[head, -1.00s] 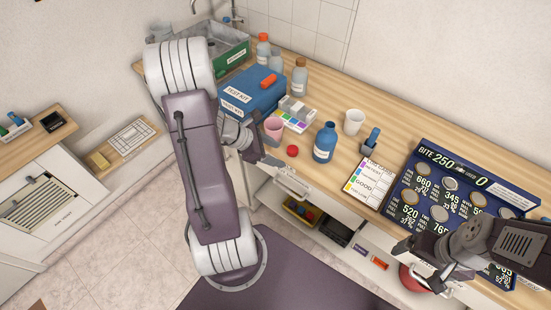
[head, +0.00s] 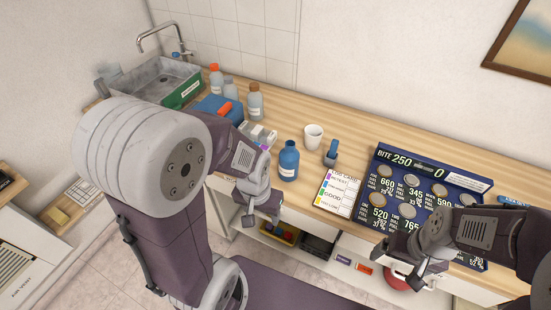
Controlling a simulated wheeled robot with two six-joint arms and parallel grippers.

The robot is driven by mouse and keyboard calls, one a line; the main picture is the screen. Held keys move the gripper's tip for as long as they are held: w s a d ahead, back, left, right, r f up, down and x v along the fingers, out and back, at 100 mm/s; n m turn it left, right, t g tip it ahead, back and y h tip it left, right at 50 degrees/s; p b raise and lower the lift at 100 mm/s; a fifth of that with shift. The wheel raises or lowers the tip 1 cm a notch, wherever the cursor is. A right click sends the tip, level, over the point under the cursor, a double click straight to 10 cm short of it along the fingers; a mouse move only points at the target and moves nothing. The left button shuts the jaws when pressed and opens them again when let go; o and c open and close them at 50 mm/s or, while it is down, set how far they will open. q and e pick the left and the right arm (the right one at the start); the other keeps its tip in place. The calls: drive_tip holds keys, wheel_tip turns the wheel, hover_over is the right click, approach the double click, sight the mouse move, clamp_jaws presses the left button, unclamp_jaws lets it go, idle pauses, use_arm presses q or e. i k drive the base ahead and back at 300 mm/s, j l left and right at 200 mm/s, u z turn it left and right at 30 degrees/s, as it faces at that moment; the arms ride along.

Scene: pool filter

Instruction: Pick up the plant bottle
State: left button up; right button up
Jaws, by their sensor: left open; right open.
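No label I can read marks one bottle as the plant bottle. A blue bottle (head: 289,161) with a white label stands upright near the counter's front edge. A brown-capped bottle (head: 255,102), a grey-blue bottle (head: 231,90) and an orange-capped bottle (head: 215,80) stand at the back by the sink. My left gripper (head: 262,217) is open and empty, just in front of the counter edge, below and left of the blue bottle. My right gripper (head: 402,268) is open and empty, in front of the counter's edge by the dark blue board.
A white cup (head: 313,136), a blue-handled item (head: 331,153), a card (head: 338,192) and a dark blue coin board (head: 410,180) are on the counter (head: 345,111). My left arm hides part of the blue test kit box (head: 212,103). The sink (head: 158,82) is at the back left.

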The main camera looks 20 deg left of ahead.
sight(289, 156)
drive_tip(key=k+j+u, duration=0.1)
drive_tip(key=j+u, duration=0.2)
drive_tip(key=u, duration=0.15)
drive_tip(key=j+u, duration=0.4)
drive_tip(key=l, duration=0.1)
